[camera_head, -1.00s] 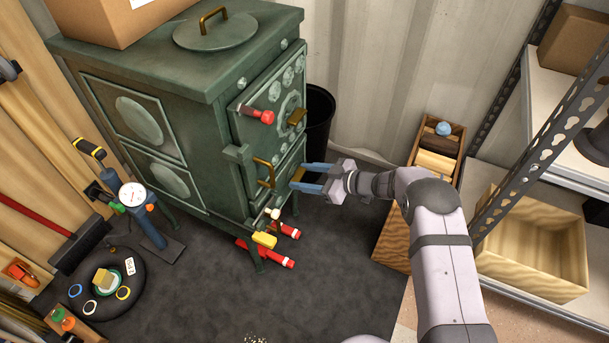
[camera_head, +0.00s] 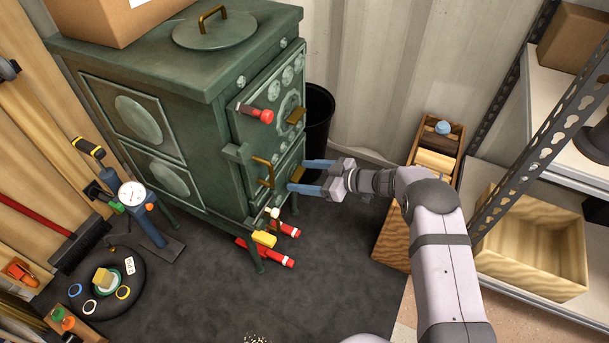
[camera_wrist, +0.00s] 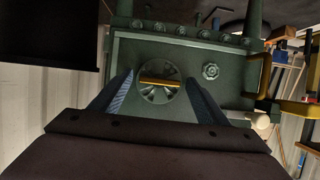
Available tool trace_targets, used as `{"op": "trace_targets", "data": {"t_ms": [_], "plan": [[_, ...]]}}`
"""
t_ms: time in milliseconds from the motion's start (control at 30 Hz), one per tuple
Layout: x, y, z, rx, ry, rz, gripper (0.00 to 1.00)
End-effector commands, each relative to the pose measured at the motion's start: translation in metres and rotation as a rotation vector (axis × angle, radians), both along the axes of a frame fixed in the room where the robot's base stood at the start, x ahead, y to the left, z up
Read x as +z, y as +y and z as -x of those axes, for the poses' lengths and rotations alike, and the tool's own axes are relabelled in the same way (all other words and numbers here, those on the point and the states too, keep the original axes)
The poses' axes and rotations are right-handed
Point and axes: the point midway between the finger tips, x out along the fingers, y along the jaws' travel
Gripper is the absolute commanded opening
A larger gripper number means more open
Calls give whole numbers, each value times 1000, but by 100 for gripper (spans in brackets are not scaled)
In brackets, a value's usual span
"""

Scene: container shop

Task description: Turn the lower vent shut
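The lower vent is a round spoked disc with a brass bar across it, on the green stove's lower door. In the wrist view the vent disc (camera_wrist: 152,97) faces me, and its brass bar (camera_wrist: 160,82) lies nearly level across the picture. In the head view the brass bar (camera_head: 298,173) shows between my fingers. My gripper (camera_head: 297,175) is open at the lower door. In the wrist view my gripper (camera_wrist: 160,79) has one finger on each side of the vent, with gaps to the bar's ends. Contact with the door cannot be told.
The upper vent's brass bar (camera_head: 296,116) and a red-tipped handle (camera_head: 262,115) are above. A brass door handle (camera_head: 263,171) stands left of the lower vent. A black bin (camera_head: 319,118) is behind; a wooden crate (camera_head: 392,235) is at the right.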

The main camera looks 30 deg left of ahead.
Motion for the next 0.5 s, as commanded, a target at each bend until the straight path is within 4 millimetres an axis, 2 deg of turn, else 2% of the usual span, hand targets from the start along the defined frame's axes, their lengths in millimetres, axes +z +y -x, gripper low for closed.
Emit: {"op": "trace_targets", "data": {"t_ms": [267, 500], "plan": [[8, -14, -1, -1, -2, 0, 69], [21, -45, -1, -2, 0, 0, 69]]}}
